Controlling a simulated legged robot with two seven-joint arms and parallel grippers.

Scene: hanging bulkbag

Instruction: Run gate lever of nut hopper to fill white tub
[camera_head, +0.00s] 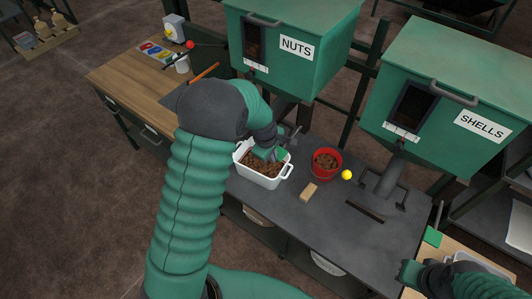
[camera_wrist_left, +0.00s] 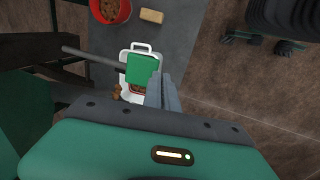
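The green nut hopper (camera_head: 295,45), labelled NUTS, hangs over the dark bench. The white tub (camera_head: 288,172) stands below it with brown nuts (camera_head: 258,168) inside; the tub also shows in the left wrist view (camera_wrist_left: 142,46). My left gripper (camera_head: 274,153) is over the tub's far side, partly hidden by my wrist. In the wrist view, its grey fingers (camera_wrist_left: 162,91) lie close together beside a green plate (camera_wrist_left: 142,68). A grey rod (camera_wrist_left: 92,58) runs to that plate; whether the fingers hold it is unclear. My right gripper (camera_head: 410,274) is at the lower right.
A red bucket (camera_head: 325,164) with brown contents, a tan block (camera_head: 308,192) and a yellow ball (camera_head: 347,174) are right of the tub. The shells hopper (camera_head: 455,95) hangs at right. A wooden table (camera_head: 120,78) with small items is at left. The bench front is clear.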

